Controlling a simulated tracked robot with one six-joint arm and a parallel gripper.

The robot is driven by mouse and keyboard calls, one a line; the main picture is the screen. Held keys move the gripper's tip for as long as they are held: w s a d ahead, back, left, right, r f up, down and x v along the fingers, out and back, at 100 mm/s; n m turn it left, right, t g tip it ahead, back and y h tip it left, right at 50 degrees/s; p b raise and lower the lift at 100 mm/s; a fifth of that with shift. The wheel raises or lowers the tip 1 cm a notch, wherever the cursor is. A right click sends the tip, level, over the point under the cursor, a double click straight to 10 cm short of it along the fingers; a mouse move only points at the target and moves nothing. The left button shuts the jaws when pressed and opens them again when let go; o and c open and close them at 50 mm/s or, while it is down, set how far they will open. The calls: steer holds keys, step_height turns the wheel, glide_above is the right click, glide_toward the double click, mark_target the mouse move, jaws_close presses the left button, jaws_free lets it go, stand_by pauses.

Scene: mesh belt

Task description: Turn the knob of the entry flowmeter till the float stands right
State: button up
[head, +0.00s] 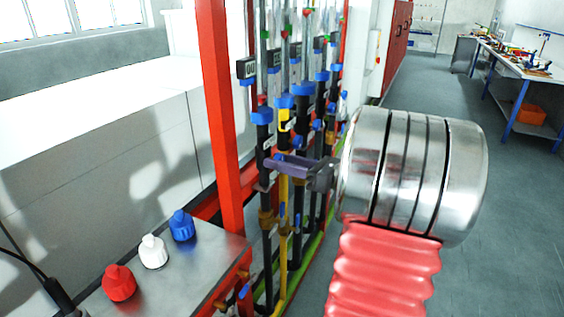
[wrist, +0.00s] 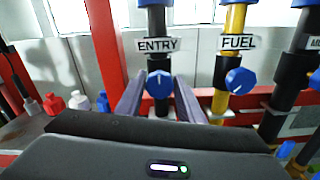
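The entry flowmeter's blue knob (wrist: 160,84) sits under the ENTRY label (wrist: 157,45) on a black pipe in the wrist view. It has a white pointer line, standing nearly upright. My gripper (wrist: 159,92) is open, with one finger on each side of the knob and a small gap showing on both sides. In the head view my gripper (head: 270,165) reaches to the leftmost pipe (head: 263,142), and the entry knob cannot be made out there. The glass tube (head: 262,45) rises above that pipe. Its float and scale are too small to read.
The FUEL knob (wrist: 239,81) on the yellow pipe is close at the right. More pipes stand beyond it. A red post (head: 218,90) rises at the left. Red (head: 119,283), white (head: 153,251) and blue (head: 182,225) bottles stand on a metal ledge.

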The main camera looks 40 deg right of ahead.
steer(key=c, duration=0.6)
steer(key=shift+n, duration=2.4)
steer(key=o, duration=1)
steer(key=shift+o, duration=0.2)
